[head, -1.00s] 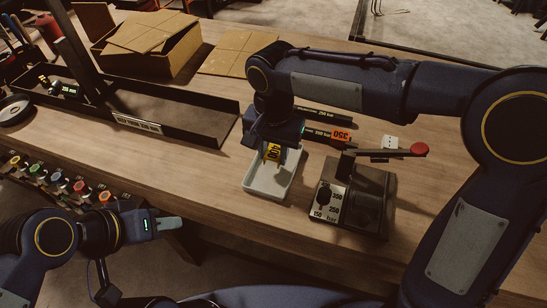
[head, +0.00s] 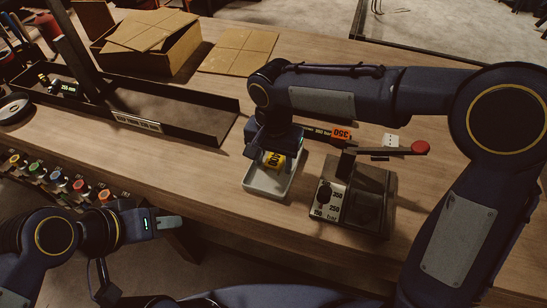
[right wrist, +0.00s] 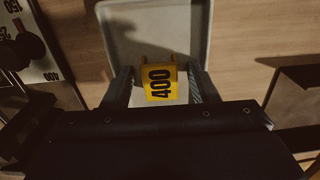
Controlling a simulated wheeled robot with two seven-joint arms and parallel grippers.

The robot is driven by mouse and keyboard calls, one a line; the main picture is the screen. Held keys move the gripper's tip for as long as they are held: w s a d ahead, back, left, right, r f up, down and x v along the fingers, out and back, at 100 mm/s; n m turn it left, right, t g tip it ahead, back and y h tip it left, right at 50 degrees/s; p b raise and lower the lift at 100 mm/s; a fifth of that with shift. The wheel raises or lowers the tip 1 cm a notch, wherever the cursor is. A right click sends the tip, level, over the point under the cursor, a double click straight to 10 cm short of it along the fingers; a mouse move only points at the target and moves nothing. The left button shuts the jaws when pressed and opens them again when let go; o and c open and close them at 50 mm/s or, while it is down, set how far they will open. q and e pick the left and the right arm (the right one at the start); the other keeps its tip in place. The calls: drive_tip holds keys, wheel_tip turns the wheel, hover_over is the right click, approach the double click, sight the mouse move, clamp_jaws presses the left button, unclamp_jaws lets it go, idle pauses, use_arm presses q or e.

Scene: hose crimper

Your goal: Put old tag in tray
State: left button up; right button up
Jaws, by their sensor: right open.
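The old tag, a yellow piece marked 400 (head: 274,161), shows below my right gripper and within the outline of the pale tray (head: 262,190). My right gripper (head: 272,160) is over the tray. In the right wrist view the tag (right wrist: 160,83) sits between the two spread fingers with a gap on each side, in front of the tray (right wrist: 150,30). Whether the tag rests on the tray floor is hard to tell. My left gripper (head: 168,223) is empty off the table's front edge; its fingers overlap from this angle.
A crimper (head: 355,198) with a red-knobbed lever stands right of the tray. A hose with an orange 350 tag (head: 341,133) lies behind it. A long black tray (head: 165,115), a cardboard box (head: 150,45) and coloured knobs (head: 58,180) are left. Table left of the tray is clear.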

sight(274, 162)
drive_tip(key=shift+r, duration=0.3)
wheel_tip(274, 162, up, 12)
drive_tip(key=s+d+f+t+y, duration=0.1)
drive_tip(key=s+d, duration=0.2)
drive_tip(key=d, duration=0.3)
drive_tip(key=s+d+f+n+t+y, duration=0.1)
drive_tip(key=s+d, duration=0.3)
drive_tip(key=d, duration=0.2)
drive_tip(key=s+d+f+t+y, duration=0.1)
drive_tip(key=s+d, duration=0.3)
drive_tip(key=d, duration=0.3)
drive_tip(key=shift+s+f+n+p, duration=0.15)
drive_tip(key=shift+f+n+p, duration=0.15)
drive_tip(key=shift+p, duration=0.1)
drive_tip(key=s+f+t, duration=0.1)
drive_tip(key=s, duration=0.1)
drive_tip(key=s+d+f, duration=0.1)
drive_tip(key=f, duration=0.1)
drive_tip(key=s+f+t, duration=0.1)
drive_tip(key=s, duration=0.1)
drive_tip(key=shift+s+d+f+t+y, duration=0.2)
drive_tip(key=shift+s+d+t+y, duration=0.1)
drive_tip(key=shift+d+y, duration=0.1)
drive_tip(key=shift+s+f+n, duration=0.15)
drive_tip(key=shift+f+n, duration=0.1)
drive_tip(key=shift+n, duration=0.05)
